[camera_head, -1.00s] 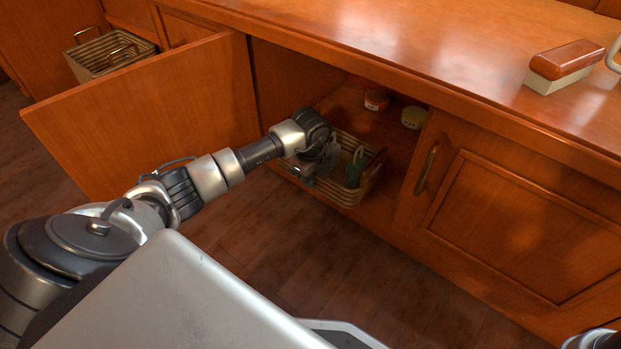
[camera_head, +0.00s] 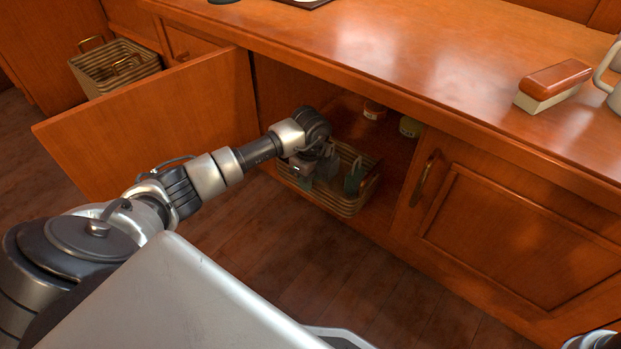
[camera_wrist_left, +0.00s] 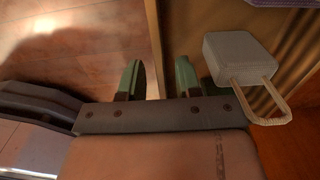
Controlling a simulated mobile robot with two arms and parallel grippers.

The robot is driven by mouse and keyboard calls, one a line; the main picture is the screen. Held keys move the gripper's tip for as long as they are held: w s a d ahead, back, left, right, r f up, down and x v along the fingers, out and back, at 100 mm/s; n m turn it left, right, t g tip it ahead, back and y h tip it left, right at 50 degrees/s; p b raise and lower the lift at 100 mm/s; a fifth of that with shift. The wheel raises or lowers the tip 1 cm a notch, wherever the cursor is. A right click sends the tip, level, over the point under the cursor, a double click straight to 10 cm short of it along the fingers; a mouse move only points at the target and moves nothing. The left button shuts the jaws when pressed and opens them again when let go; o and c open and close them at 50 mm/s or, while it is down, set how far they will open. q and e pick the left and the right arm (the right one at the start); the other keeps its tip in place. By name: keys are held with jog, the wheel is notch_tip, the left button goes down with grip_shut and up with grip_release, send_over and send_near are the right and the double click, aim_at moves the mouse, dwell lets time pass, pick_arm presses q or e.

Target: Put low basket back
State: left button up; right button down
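The low basket (camera_head: 352,207), striped tan with a handle at its right end, stands in the open lower cabinet at its front. Grey-green items lie in it. My left gripper (camera_head: 303,177) reaches in at the basket's left part; its fingers are largely hidden there. In the left wrist view, the green-tipped fingers (camera_wrist_left: 158,80) stand apart, with the basket's wall (camera_wrist_left: 153,40) running between them and a gap showing beside it. A pale block with a loop (camera_wrist_left: 240,58), like a padlock, lies right of the fingers. My right gripper is out of view.
An open cabinet door (camera_head: 150,125) stands left of my forearm. Two small jars, one orange-red (camera_head: 374,111) and one yellow-green (camera_head: 410,127), stand deeper in the cabinet. Another basket (camera_head: 112,68) is at the far left. A red-topped block (camera_head: 553,85) lies on the counter (camera_head: 400,60).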

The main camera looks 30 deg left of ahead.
pick_arm(q)
notch_tip(320, 180, up, 7)
jog(key=p, duration=0.4)
jog(key=shift+r+p, duration=0.2)
jog(key=shift+p, duration=0.15)
jog(key=shift+r, duration=0.35)
jog(key=shift+r+p, duration=0.1)
jog(key=shift+p, duration=0.2)
